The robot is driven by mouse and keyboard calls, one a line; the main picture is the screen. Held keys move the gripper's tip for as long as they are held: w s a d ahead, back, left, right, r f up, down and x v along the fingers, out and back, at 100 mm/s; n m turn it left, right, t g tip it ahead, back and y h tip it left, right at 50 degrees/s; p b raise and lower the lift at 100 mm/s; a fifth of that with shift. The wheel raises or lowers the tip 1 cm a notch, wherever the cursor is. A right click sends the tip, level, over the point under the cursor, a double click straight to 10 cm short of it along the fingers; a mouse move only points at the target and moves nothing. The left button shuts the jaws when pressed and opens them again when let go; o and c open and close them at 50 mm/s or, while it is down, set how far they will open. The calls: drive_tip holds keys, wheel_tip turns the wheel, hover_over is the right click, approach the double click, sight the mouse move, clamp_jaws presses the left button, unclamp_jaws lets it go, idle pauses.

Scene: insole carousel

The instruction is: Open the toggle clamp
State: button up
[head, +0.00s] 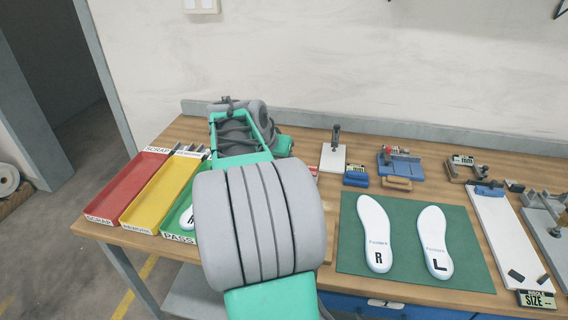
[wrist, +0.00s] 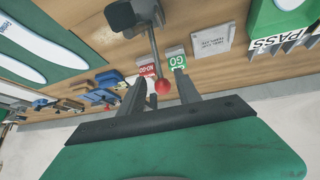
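In the wrist view, a lever with a red ball knob (wrist: 163,87) reaches out from a dark grey clamp body (wrist: 131,14) at the top. I take this to be the toggle clamp. My gripper (wrist: 160,80) is open, with one finger on each side of the knob. The knob appears between the fingers, with gaps on both sides, and I cannot tell how deep it sits. In the head view my own arm covers the gripper, and I cannot make out this clamp there.
Beyond the fingers are a red NO-GO block (wrist: 147,70), a green GO block (wrist: 176,58) and a white plate (wrist: 212,40). Red (head: 112,198) and yellow (head: 150,205) trays stand at the left. A green mat (head: 405,232) carries two insoles. A blue fixture (head: 405,166) sits behind.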

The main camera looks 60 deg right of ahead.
drive_tip(key=v, duration=0.4)
drive_tip(key=shift+a+r, duration=0.2)
drive_tip(key=shift+r, duration=0.15)
